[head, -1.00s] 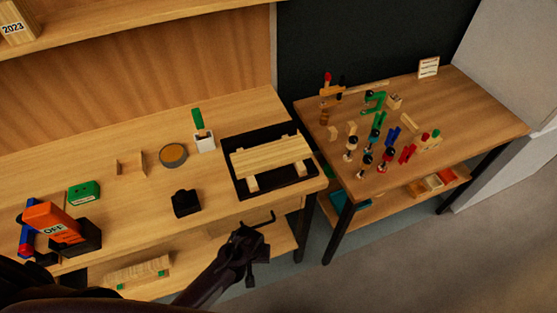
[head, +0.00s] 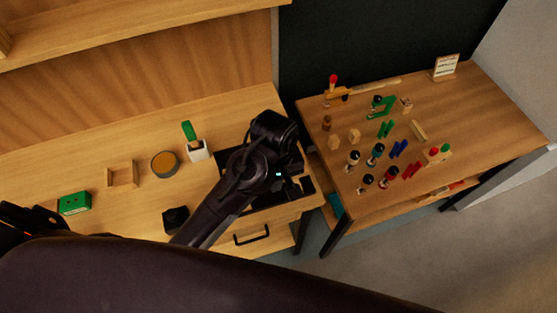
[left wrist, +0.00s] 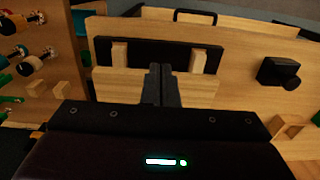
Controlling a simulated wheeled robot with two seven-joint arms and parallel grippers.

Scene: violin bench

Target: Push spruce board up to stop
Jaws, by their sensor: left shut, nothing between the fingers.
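The spruce board (left wrist: 194,88) is a pale flat piece of wood, seen in the left wrist view on both sides of my fingers. It lies by a black tray (left wrist: 160,54) that carries two small pale wood blocks, one on the left (left wrist: 119,54) and one on the right (left wrist: 198,61). My left gripper (left wrist: 161,84) is shut and empty, its fingers in front of the board's middle; contact cannot be told. In the head view my left gripper (head: 281,178) is over the tray, and my arm hides nearly all of the board.
A black block (head: 175,219), a round tin (head: 165,164), a white holder with a green-handled tool (head: 198,150) and an open wooden box (head: 122,174) stand left of the tray. A second table (head: 480,125) at right holds several small tools.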

